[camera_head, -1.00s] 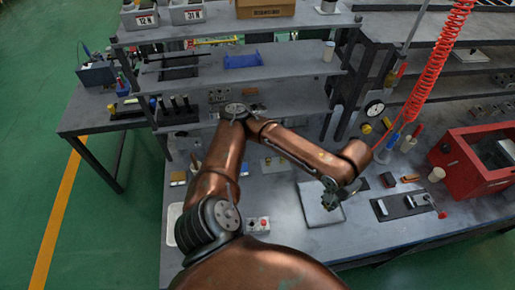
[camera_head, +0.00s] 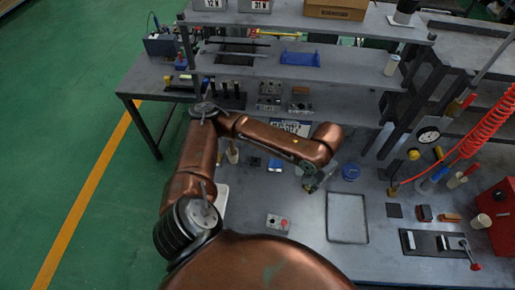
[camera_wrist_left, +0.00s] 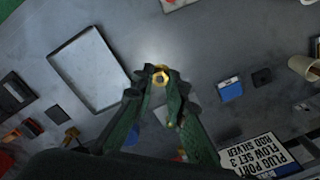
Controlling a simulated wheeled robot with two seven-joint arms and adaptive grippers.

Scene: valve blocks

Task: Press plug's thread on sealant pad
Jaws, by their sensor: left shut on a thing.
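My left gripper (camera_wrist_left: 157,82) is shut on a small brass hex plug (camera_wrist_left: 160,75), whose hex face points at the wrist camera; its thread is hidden. In the head view the left gripper (camera_head: 311,186) hangs over the bench just left of the grey tray; the plug is too small to make out there. A small blue block with a white edge (camera_wrist_left: 230,89) lies right of the gripper in the wrist view, with a black square pad (camera_wrist_left: 258,78) beyond it. Both also show left of the gripper in the head view. I cannot tell which item is the sealant pad. My right gripper is not in view.
A shallow grey tray (camera_head: 329,215) lies right of the gripper. A printed sign (camera_wrist_left: 262,156) and a pale cup (camera_wrist_left: 302,67) are nearby. A dark fixture plate (camera_head: 425,243) is at right; shelves (camera_head: 350,101) rise behind.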

